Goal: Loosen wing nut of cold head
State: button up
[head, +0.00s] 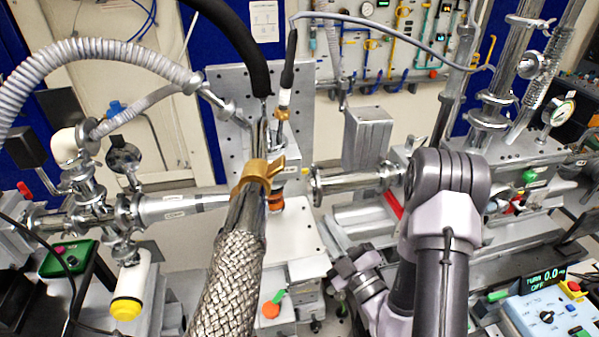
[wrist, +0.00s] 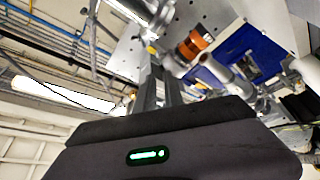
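The cold head stands in the middle of the head view, with a brass clamp (head: 257,172) around its neck at the top of a braided metal hose (head: 236,262). A brass wing-shaped lug, which looks like the wing nut (head: 277,166), sticks out on the clamp's right side. An orange copper-coloured ring (head: 275,202) shows below; a similar ring appears in the wrist view (wrist: 194,45). My gripper (head: 338,282) is low and to the right of the clamp, apart from it. In the wrist view its fingers (wrist: 158,88) look close together, with nothing clearly held; their gap is unclear.
A steel pipe (head: 345,180) and a grey box (head: 367,138) stand right of the cold head. A corrugated hose (head: 95,50) and a black hose (head: 238,40) arch above. A control box (head: 548,305) sits at lower right. A white plate (head: 293,235) lies below the clamp.

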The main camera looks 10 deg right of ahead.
jog(key=p+x, duration=0.5)
jog(key=x, duration=0.8)
jog(key=shift+r, duration=0.25)
jog(key=shift+a, duration=0.1)
grip_shut()
